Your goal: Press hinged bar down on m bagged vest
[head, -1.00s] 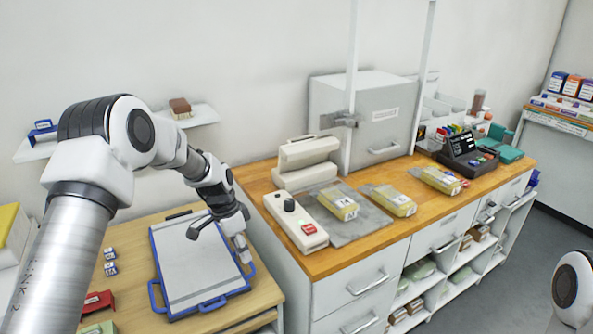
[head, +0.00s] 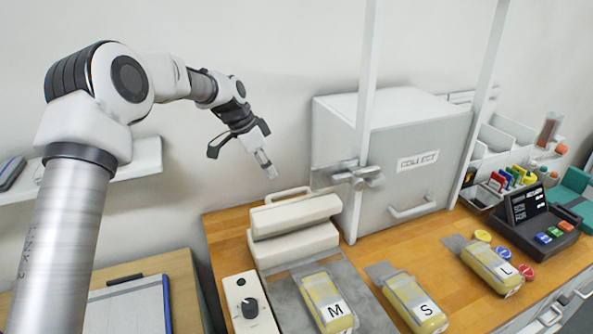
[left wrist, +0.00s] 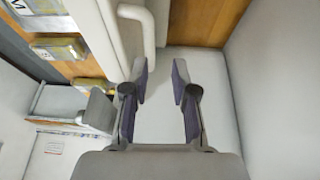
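The bagged vest marked M (head: 322,296) is a yellow packet on a grey mat. Its clear end points back to the front of a white sealer base (head: 296,247). The white hinged bar (head: 296,215), with a loop handle (head: 287,194) on top, stands above the base. In the left wrist view the bar (left wrist: 98,38) and handle (left wrist: 148,25) are at upper left, beside the fingers. My left gripper (head: 242,161) is open and empty, in the air above and left of the bar; it also shows in the left wrist view (left wrist: 160,88). My right gripper is out of view.
Bagged vests S (head: 409,300) and L (head: 491,264) lie to the right. A dial box (head: 248,304) is front left. A grey COLLECT locker (head: 405,150) and upright post (head: 362,100) stand right of the sealer. A wall shelf (head: 138,160) is behind my left arm.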

